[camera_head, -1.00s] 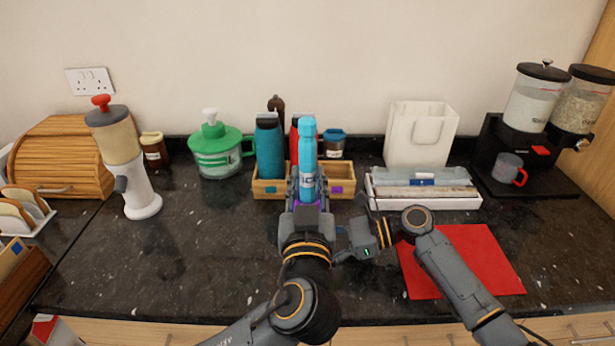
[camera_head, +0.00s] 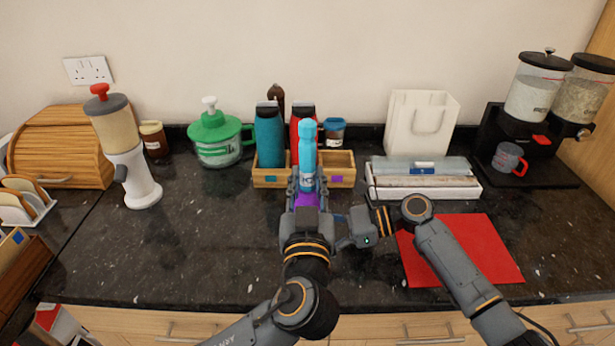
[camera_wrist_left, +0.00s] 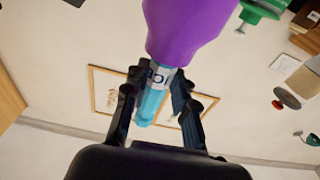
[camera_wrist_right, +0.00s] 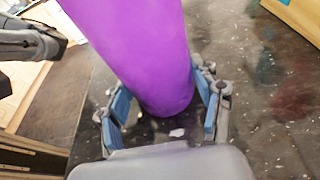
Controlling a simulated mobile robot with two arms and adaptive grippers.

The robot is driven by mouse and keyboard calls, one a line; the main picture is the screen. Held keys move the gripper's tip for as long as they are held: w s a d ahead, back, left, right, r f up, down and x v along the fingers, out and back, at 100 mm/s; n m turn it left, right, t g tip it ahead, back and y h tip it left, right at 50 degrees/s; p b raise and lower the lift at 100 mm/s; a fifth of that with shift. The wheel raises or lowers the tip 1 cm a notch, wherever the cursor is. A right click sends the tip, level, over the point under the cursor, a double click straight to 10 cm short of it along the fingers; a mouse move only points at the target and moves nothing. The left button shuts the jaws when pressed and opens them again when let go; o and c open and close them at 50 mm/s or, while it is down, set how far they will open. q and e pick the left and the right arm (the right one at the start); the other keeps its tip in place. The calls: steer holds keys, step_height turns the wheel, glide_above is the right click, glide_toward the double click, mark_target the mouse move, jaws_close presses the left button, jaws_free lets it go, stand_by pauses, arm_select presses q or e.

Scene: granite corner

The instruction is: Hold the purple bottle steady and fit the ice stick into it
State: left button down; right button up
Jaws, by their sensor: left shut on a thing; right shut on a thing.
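The light-blue ice stick (camera_head: 307,150), with a dark-lettered white label, stands upright in my left gripper (camera_head: 306,180), whose fingers are shut on it. In the left wrist view the stick (camera_wrist_left: 152,100) lines up with the narrow end of the purple bottle (camera_wrist_left: 185,25) and meets it. How far the stick is inside the bottle is hidden. In the head view only a little of the bottle (camera_head: 306,200) shows behind my left gripper. My right gripper (camera_wrist_right: 160,105) is shut around the bottle's lower body, just above the counter.
A wooden crate (camera_head: 266,182) stands close behind, with a teal bottle (camera_head: 269,140) and a red bottle (camera_head: 302,112). A white tray (camera_head: 430,193) and a red mat (camera_head: 490,245) lie to the right. The dark counter is clear at left front.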

arm_select(q)
steer(key=shift+f, duration=0.2)
steer(key=shift+f, duration=0.35)
steer(key=shift+f, duration=0.3)
steer(key=c, duration=1)
jaws_free()
steer(key=shift+f, duration=0.15)
steer(key=shift+s+f, duration=0.1)
steer(key=shift+s, duration=0.05)
steer(key=shift+s+f, duration=0.1)
steer(key=shift+s, duration=0.2)
steer(key=s, duration=1.1)
steer(key=shift+f, duration=0.35)
